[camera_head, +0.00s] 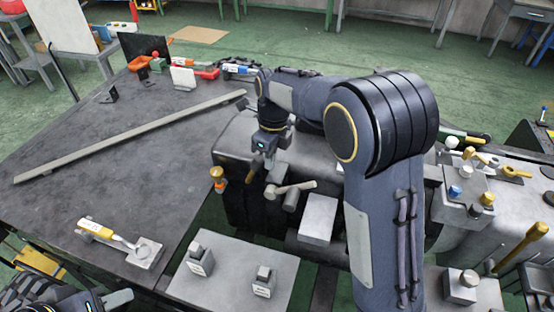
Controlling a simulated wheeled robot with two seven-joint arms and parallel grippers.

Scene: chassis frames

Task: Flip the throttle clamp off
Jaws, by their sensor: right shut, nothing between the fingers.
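My right arm reaches across the middle, and its gripper (255,175) points down, fingers shut and empty, over the dark grey housing (240,200). A tan lever (294,187) on a short grey shaft lies just right of the fingertips; I cannot tell whether they touch it. A small post with an orange-brown knob (217,175) stands left of the gripper. No label shows which part is the throttle clamp. My left gripper (118,298) is partly visible at the bottom left edge, and its jaw state is unclear.
A yellow-handled tool (96,229) lies by a small metal plate (146,254) at the front left. A grey plate (232,275) carries two labelled blocks. A long bar (130,137) lies across the dark table (60,205). Several knobs and levers stand at right. The table's middle left is clear.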

